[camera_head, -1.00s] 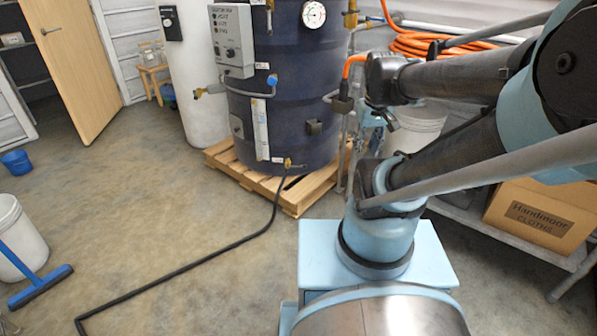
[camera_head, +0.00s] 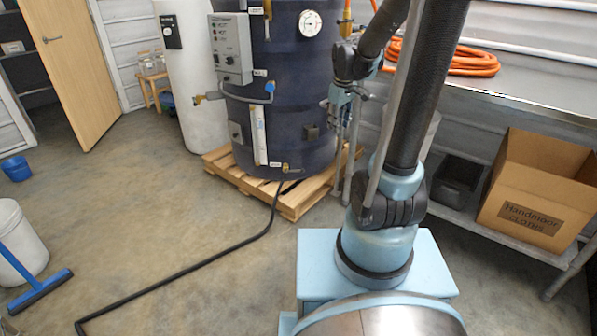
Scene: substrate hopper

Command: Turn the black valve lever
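The dark blue tank (camera_head: 285,125) stands in the middle of the view on a wooden pallet. My arm rises from the blue base and reaches forward to the tank's right side. My gripper (camera_head: 341,108) is at its far end, in front of the pipework there; it is small and its fingers are not clear. I cannot make out the black valve lever for certain; my arm and gripper cover part of the pipework. A small brass fitting (camera_head: 286,168) with a dark hose shows at the tank's foot.
A steel bench (camera_head: 520,92) with an orange hose (camera_head: 455,60) and an open cardboard box (camera_head: 528,211) are at the right.

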